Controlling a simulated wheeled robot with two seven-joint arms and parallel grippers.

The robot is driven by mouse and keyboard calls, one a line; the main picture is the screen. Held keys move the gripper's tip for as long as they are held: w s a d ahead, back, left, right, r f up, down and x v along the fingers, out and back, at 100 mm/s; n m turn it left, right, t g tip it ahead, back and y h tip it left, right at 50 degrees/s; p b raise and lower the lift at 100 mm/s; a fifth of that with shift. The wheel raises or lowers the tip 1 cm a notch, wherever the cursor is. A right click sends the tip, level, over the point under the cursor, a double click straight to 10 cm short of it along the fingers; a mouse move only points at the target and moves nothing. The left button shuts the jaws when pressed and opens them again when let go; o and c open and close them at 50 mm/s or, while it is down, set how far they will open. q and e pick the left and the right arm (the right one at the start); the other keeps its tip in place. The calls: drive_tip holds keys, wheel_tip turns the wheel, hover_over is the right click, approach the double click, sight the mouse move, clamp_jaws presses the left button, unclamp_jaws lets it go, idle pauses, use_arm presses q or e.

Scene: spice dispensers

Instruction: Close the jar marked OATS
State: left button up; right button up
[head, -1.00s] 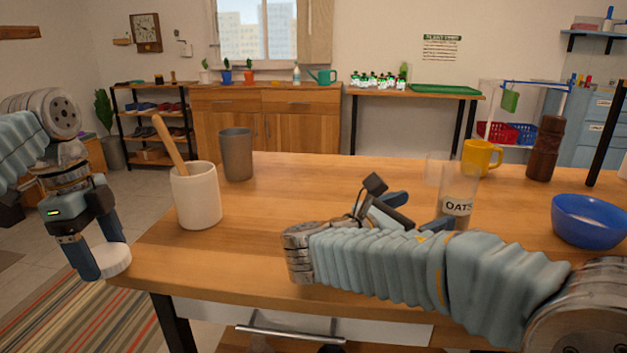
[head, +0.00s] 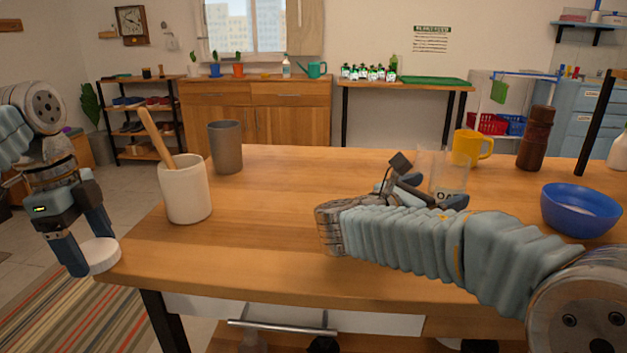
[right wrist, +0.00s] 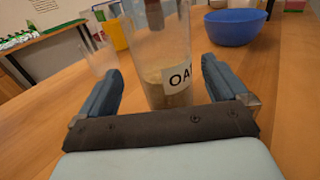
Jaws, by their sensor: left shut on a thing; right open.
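The clear OATS jar (head: 449,176) stands upright on the table, with oats low inside; its label is partly covered by my right gripper in the head view. In the right wrist view the OATS jar (right wrist: 163,62) stands between the open fingers of my right gripper (right wrist: 168,88), with room on both sides. My right gripper (head: 432,190) is low over the table at the jar. My left gripper (head: 86,254) is shut on a round white lid (head: 102,256) at the table's left front corner.
A white crock (head: 184,192) with a wooden spoon and a grey cup (head: 226,148) stand at the left. A yellow mug (head: 467,147), a brown grinder (head: 535,138) and a blue bowl (head: 580,212) stand at the right. The table (head: 280,200) is clear in the middle.

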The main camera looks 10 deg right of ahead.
sight(452, 186)
use_arm(q)
drive_tip(key=shift+f, duration=0.15)
use_arm(e)
drive_tip(key=x, duration=0.4)
drive_tip(key=shift+s+d, duration=0.2)
drive_tip(key=shift+w+d, duration=0.25)
drive_tip(key=shift+d, duration=0.25)
drive_tip(key=c, duration=1.3)
